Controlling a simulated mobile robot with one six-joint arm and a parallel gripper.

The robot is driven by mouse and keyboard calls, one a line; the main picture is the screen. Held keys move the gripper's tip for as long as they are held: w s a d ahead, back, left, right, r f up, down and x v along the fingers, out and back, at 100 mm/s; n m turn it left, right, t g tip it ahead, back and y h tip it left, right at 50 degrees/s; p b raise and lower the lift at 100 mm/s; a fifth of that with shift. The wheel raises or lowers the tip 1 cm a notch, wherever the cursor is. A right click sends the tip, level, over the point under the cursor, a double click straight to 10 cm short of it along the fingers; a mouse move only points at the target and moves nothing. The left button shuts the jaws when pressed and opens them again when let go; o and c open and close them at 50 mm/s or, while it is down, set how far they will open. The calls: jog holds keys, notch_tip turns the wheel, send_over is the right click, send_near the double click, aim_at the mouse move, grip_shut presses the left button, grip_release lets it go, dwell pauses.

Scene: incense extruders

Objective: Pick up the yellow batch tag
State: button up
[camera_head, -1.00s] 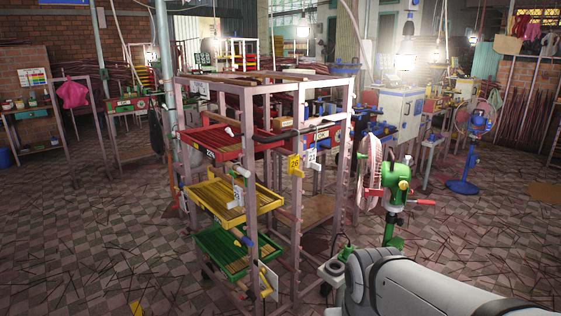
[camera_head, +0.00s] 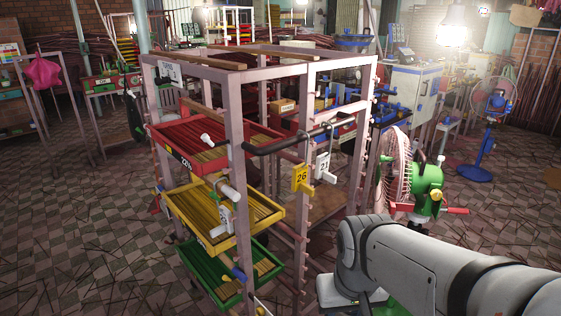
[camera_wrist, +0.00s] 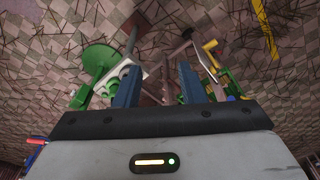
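The yellow batch tag (camera_head: 301,179), marked 26, hangs upright on the front right post of the pinkish metal rack (camera_head: 232,110) in the head view. A white tag (camera_head: 322,165), marked 21, hangs just to its right. My gripper (camera_wrist: 158,86) shows in the wrist view with its two blue fingers apart and nothing held between them. It is hidden in the head view, where my arm is at the lower right, apart from the yellow tag. I cannot tell whether the tag appears in the wrist view.
The rack holds a red tray (camera_head: 178,150), a yellow tray (camera_head: 182,217) and a green tray (camera_head: 205,271). A dark bar (camera_head: 280,145) crosses near the tags. A green machine (camera_head: 428,180) and pink fan guard (camera_head: 394,170) stand right of the rack. Tiled floor is open at left.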

jog(key=shift+s, duration=0.1)
jog(key=w+a+r+m+y+p, duration=0.4)
jog(key=a+m+y+p, duration=0.1)
jog(key=m, duration=0.2)
jog(key=m+t+y+p, duration=0.3)
jog(key=m+t+p, duration=0.55)
jog(key=m, duration=1.35)
send_near(310, 187)
jog(key=shift+t, duration=0.35)
jog(key=x, duration=0.9)
jog(key=shift+w+a+f, duration=0.1)
jog(key=shift+a+f, duration=0.15)
jog(key=shift+f, duration=0.1)
jog(key=shift+c, duration=0.6)
grip_shut()
